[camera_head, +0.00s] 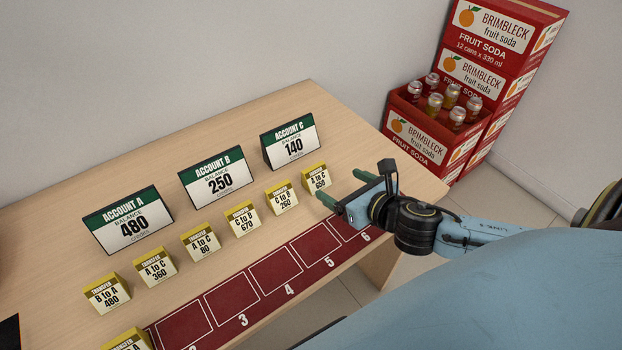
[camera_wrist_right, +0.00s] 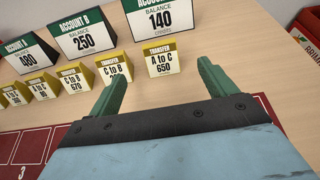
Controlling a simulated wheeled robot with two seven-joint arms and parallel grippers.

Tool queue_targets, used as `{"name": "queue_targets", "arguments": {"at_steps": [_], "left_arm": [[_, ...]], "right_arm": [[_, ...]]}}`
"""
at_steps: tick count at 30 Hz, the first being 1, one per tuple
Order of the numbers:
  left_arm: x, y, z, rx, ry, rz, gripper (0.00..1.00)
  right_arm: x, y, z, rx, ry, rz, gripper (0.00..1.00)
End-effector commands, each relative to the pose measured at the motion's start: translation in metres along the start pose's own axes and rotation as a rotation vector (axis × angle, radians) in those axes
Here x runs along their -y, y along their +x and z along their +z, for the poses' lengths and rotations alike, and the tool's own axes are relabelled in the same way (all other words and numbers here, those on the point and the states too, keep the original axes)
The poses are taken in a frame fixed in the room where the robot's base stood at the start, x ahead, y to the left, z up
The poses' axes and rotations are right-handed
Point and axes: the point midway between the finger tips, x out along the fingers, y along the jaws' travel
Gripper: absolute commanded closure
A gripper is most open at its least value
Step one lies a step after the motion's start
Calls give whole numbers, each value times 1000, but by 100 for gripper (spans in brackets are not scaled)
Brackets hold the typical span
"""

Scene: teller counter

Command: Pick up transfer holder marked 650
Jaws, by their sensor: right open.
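The transfer holder marked 650 (camera_head: 317,180) is a small yellow-topped block with a white face reading "A to C 650". It stands upright at the right end of the row of holders. In the right wrist view it (camera_wrist_right: 161,61) stands ahead of the fingertips, roughly between their lines. My right gripper (camera_head: 346,187) is open and empty, just right of the holder and apart from it in the head view. In the right wrist view its two green fingers (camera_wrist_right: 156,78) are spread wide. My left gripper is not in view.
The C to B 260 holder (camera_head: 282,199) stands close on the left, near one finger's line. Behind stands the Account C sign (camera_head: 290,141). A red mat (camera_head: 318,244) with numbered slots runs along the front edge. Soda crates (camera_head: 425,137) stand beyond the counter's right end.

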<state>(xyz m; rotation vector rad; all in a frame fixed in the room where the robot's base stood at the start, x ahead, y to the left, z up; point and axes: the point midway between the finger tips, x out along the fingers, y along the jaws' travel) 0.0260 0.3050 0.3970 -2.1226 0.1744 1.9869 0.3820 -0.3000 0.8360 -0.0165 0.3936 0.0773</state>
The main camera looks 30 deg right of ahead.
Motion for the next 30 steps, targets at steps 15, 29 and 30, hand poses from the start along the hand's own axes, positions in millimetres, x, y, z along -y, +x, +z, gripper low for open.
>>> {"name": "queue_targets", "arguments": {"at_steps": [15,29,30], "left_arm": [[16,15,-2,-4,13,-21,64],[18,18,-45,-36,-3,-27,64],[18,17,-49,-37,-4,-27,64]], "right_arm": [[0,75,0,2,1,0,16],[-2,112,-8,2,4,1,16],[-1,117,-8,2,4,0,16]]}}
